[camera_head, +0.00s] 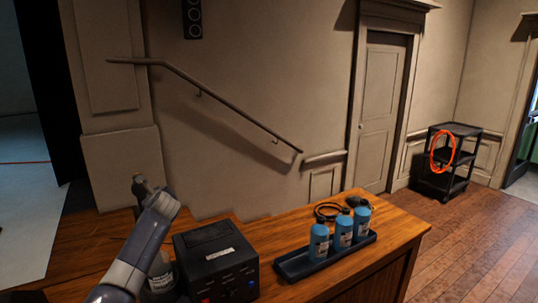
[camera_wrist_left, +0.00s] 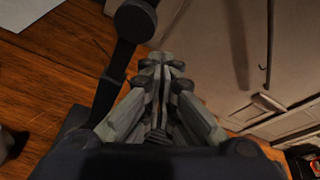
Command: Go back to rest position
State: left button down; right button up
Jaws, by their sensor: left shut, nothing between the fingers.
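My left gripper (camera_wrist_left: 163,64) shows in the left wrist view with its fingers together and nothing between them. My left arm (camera_head: 143,238) comes in from the bottom left of the head view and bends at a joint above the wooden desk (camera_head: 386,244). I cannot make out the fingers in the head view. My right gripper is in neither view.
A black box (camera_head: 216,262) with lit buttons stands right of my arm. A bottle (camera_head: 160,272) is partly hidden behind my arm. Three blue bottles (camera_head: 342,232) stand in a dark tray (camera_head: 296,267). A black cart (camera_head: 452,130) with an orange coil stands at the far right.

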pick_arm(q)
jog(key=s+d+f+n+g+h, duration=0.1)
jog(key=s+d+f+n, duration=0.25)
jog(key=s+f, duration=0.45)
jog(key=s+d+f+n+g+h, duration=0.1)
jog(key=s+d+f+n+g, duration=0.2)
jog(key=s+f, duration=0.45)
jog(key=s+d+f+n+h, duration=0.2)
jog(key=s+d+f+n, duration=0.15)
jog(key=s+f, duration=0.45)
jog(key=s+d+f+n+g+h, duration=0.25)
jog(key=s+n, duration=0.45)
jog(key=s, duration=1)
jog(key=s+d+f+n+g+h, duration=0.1)
jog(key=s+d+n+g, duration=0.35)
jog(key=s, duration=1.25)
notch_tip(320, 180, down, 34)
jog(key=s+f+n+b, duration=0.1)
jog(key=s+n+b, duration=0.15)
jog(key=b, duration=0.55)
jog(key=s+a+f+b, duration=0.2)
jog(key=s+f+b, duration=0.1)
jog(key=s+f, duration=0.5)
jog(key=s+a+f+m+b, duration=0.1)
jog(key=s+a+f+b, duration=0.1)
jog(key=s+f, duration=0.7)
notch_tip(320, 180, down, 5)
jog(key=shift+y+b, duration=0.35)
jog(key=shift+b, duration=0.4)
